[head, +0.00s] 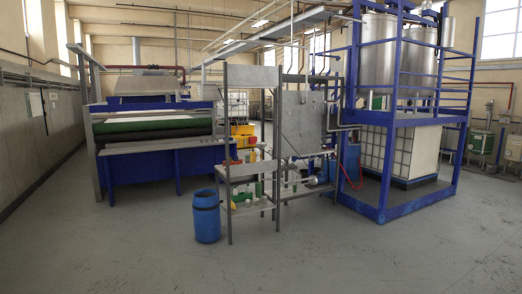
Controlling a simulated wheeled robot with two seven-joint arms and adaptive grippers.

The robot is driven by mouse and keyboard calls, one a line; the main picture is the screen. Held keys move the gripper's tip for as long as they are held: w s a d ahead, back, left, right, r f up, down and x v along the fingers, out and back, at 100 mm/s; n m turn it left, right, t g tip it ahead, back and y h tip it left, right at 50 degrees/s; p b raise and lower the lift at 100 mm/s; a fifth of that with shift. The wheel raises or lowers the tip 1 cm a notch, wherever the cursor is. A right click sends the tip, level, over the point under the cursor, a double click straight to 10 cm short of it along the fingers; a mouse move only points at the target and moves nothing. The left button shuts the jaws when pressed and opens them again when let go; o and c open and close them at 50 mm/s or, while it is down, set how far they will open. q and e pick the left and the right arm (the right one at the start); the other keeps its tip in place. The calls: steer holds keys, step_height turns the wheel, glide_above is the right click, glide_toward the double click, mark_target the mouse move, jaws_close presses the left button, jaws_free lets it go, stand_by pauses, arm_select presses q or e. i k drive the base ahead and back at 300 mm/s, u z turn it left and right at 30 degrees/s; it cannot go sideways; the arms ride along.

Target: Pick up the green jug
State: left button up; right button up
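A small green object (259,189), possibly the green jug, stands at the lower part of the grey metal rack (229,170) in the middle of the room. It is too small and too crowded by its neighbours for me to make out its handle or spout. Several other small containers in red, yellow and white share the rack's shelves. Neither of my grippers shows in the head view, and the rack is some distance ahead of me.
A blue barrel (206,216) stands on the floor just left of the rack. The stenter machine (150,145) is behind on the left. A blue-framed platform (405,120) with steel tanks stands on the right. The floor in front is clear.

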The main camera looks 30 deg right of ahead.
mark_target(258, 189)
steer(key=i, duration=4.65)
steer(key=z, duration=0.15)
steer(key=i, duration=3.95)
steer(key=z, duration=0.1)
steer(key=i, duration=1.95)
steer(key=z, duration=0.45)
steer(key=i, duration=1.9)
steer(key=z, duration=0.4)
